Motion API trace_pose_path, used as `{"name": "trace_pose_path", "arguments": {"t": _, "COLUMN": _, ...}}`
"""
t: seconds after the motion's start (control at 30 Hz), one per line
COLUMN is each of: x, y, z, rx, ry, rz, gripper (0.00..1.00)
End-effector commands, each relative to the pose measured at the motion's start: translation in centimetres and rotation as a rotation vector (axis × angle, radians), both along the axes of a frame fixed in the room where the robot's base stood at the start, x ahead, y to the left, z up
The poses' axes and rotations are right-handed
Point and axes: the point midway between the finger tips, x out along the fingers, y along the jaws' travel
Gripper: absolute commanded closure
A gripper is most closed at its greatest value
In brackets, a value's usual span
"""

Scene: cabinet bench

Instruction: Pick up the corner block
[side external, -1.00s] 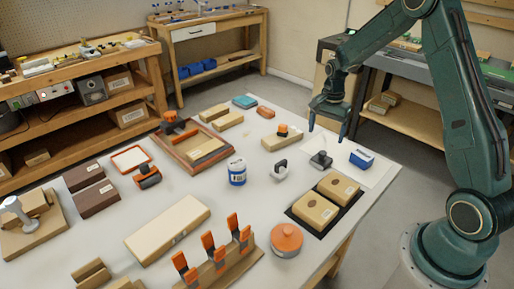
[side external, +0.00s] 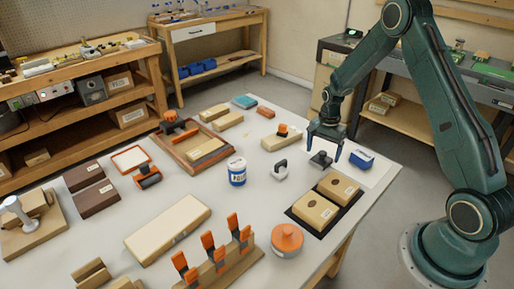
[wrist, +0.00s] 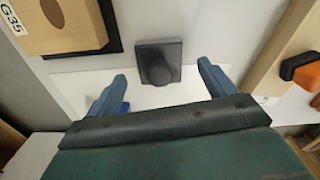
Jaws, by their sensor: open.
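No label marks a corner block; the dark grey block with a round knob (side external: 320,160) is the piece nearest my gripper, on a white sheet at the table's right side. It also shows in the wrist view (wrist: 158,62), ahead of and between my fingers. My gripper (side external: 323,149) is open and empty, with fingers pointing down close to the block; I cannot tell the exact height gap. In the wrist view the fingertips (wrist: 162,73) are spread either side, apart from the block.
A blue block (side external: 362,158) stands right of the grey block, with a white-and-dark handled piece (side external: 280,170) to its left. Two tan boxes on a black tray (side external: 292,214) lie in front. An orange-topped wood piece (side external: 283,138) is behind left.

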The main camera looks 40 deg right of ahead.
Motion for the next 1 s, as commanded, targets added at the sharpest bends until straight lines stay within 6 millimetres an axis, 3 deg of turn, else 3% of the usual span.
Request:
{"name": "trace_pose_path", "arguments": {"t": 0.27, "x": -0.1, "y": 0.0, "z": -2.6, "rx": 0.001, "ry": 0.001, "rz": 0.000, "gripper": 0.17}}
{"name": "trace_pose_path", "arguments": {"t": 0.8, "x": 0.0, "y": 0.0, "z": -2.7, "rx": 0.000, "ry": 0.000, "rz": 0.000, "gripper": 0.17}}
{"name": "trace_pose_path", "arguments": {"t": 1.0, "x": 0.0, "y": 0.0, "z": -2.7, "rx": 0.000, "ry": 0.000, "rz": 0.000, "gripper": 0.56}}
